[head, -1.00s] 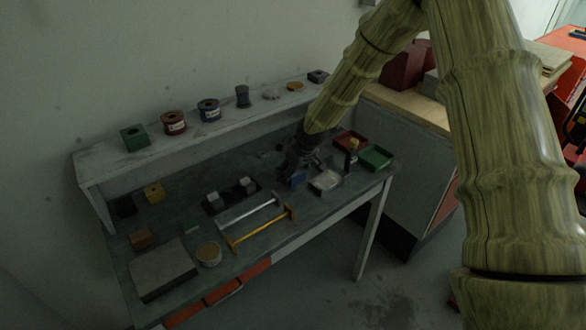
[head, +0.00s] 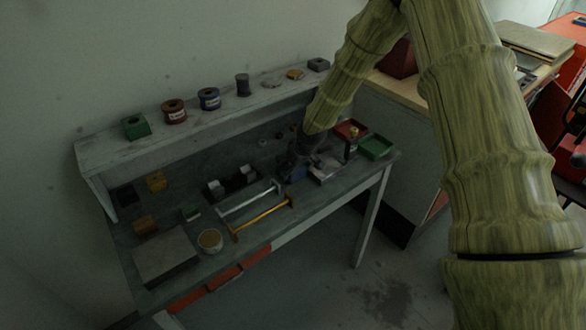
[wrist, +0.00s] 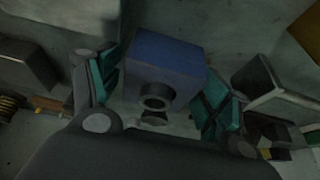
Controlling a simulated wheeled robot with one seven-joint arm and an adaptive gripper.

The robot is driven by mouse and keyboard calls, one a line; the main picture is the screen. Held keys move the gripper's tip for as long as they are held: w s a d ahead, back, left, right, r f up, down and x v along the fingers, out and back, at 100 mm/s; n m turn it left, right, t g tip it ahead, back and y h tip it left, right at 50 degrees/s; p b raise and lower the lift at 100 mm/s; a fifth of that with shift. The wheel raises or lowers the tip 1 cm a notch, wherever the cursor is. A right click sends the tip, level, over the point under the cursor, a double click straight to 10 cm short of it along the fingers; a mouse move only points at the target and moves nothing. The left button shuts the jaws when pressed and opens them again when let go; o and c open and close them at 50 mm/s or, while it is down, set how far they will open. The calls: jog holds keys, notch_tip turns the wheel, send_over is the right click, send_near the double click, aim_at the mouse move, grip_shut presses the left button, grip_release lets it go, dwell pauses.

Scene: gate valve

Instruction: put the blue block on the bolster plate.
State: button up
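The blue block (head: 297,173) is on the right half of the workbench, partly hidden by my gripper (head: 300,160) in the head view. In the wrist view the blue block (wrist: 168,62) lies between the teal finger pads of my gripper (wrist: 160,92), with a dark round fitting on its near face. The fingers stand apart on both sides of the block; firm contact is not visible. A wide flat grey slab (head: 165,254) at the bench's front left looks like the bolster plate, though I cannot be sure.
Two grey blocks on a dark base (head: 232,182) stand left of my gripper. Silver (head: 248,200) and yellow (head: 262,217) bars lie in front, with a round tub (head: 210,241) beside the slab. Red (head: 350,129) and green (head: 376,146) trays are right. A raised shelf (head: 200,121) holds spools.

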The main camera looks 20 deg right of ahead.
jog(key=shift+r, duration=0.15)
jog(key=shift+o, duration=0.4)
jog(key=b+v, duration=0.3)
jog(key=v, duration=0.8)
jog(key=shift+r, duration=0.35)
jog(key=t+y+b, duration=0.1)
jog(key=t+b, duration=0.3)
jog(key=b, duration=0.7)
send_over(299, 180)
jog(key=shift+f, duration=3.2)
jog(key=shift+s+f+p+x, duration=0.1)
jog(key=shift+p+x, duration=0.3)
jog(key=shift+x, duration=0.95)
jog(key=shift+s+f+p+x, duration=0.15)
jog(key=shift+p+x, duration=0.25)
jog(key=shift+x, duration=0.95)
jog(key=c, duration=1.8)
jog(key=shift+r, duration=0.15)
grip_shut()
